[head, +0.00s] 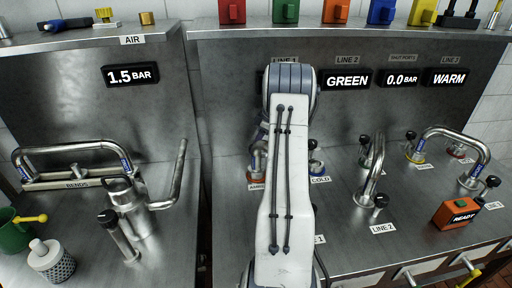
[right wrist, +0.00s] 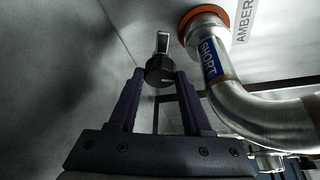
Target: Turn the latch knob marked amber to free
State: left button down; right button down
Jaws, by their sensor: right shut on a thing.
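The amber port's orange ring (head: 257,177) and its label (head: 257,187) show partly beside my arm in the head view. In the right wrist view the AMBER label (right wrist: 245,20) is at the top, next to the orange ring (right wrist: 205,20). The latch knob (right wrist: 160,70) has a black round head and a pale metal piece beyond it. My right gripper (right wrist: 160,79) has its two fingertips on either side of the black head, shut on it. In the head view my arm hides the knob and that gripper. My left gripper is not in view.
A bent steel pipe marked SHORT (right wrist: 232,95) runs close to the right of my gripper. The COLD port (head: 316,167) is just right of my arm. Another bent pipe (head: 374,172) stands farther right. A kettle-like steel jug (head: 128,208) stands on the left bench.

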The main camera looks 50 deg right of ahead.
jog(key=shift+n+y, duration=0.4)
jog(key=shift+n, duration=0.8)
jog(key=shift+c, duration=1.7)
grip_release()
jog(key=shift+g, duration=0.3)
jog(key=shift+r, duration=0.1)
jog(key=s+d+r, duration=0.4)
jog(key=s+d, duration=0.5)
jog(key=s, duration=0.1)
jog(key=shift+d+r+b, duration=0.25)
jog(key=shift+d+b, duration=0.05)
jog(key=shift+b, duration=0.1)
jog(key=shift+s, duration=0.1)
